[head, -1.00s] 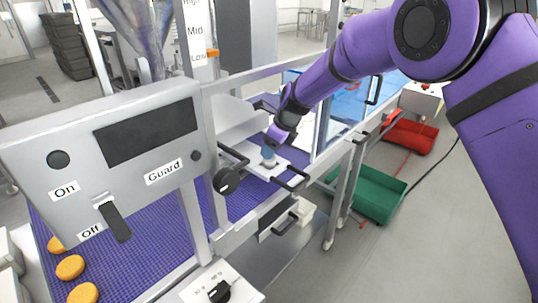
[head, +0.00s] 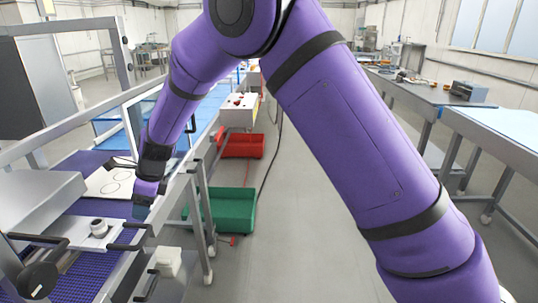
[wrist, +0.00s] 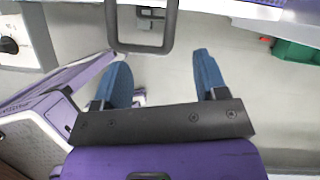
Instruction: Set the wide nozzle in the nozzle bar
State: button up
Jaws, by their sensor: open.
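The pale nozzle bar (head: 80,232) lies across the purple belt at the lower left of the head view, between black handles. A short grey-white nozzle (head: 98,228) with a round open top stands upright on it; I cannot tell how deep it sits. It appears to be the wide nozzle. My gripper (head: 143,207) is to the right of the bar and apart from the nozzle. In the wrist view my gripper (wrist: 163,76) shows its two blue fingers spread with nothing between them. The nozzle does not clearly show in that view.
A black handle loop (wrist: 141,48) is just beyond the fingertips in the wrist view. A white plate with circles (head: 112,183) lies behind the nozzle bar. A green crate (head: 232,211) and a red crate (head: 240,146) stand right of the frame.

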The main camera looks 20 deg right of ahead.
jog(key=s+d+r+n+t, duration=0.1)
jog(key=s+d+r+n, duration=0.4)
jog(key=d+r, duration=0.65)
jog(key=s+d+r+n+t, duration=0.1)
jog(key=s+d+r+n, duration=0.35)
jog(key=d+r, duration=0.65)
jog(key=s+d+r+n+t+h, duration=0.1)
jog(key=s+d+n+h, duration=0.1)
jog(key=s+d+n, duration=0.3)
jog(key=s+d+n+t+h, duration=0.1)
jog(key=s+d+n, duration=0.4)
jog(key=s+d, duration=0.8)
jog(key=s+h, duration=0.1)
jog(key=s, duration=0.5)
jog(key=shift+d+r+t, duration=0.3)
jog(key=shift+d+r, duration=0.05)
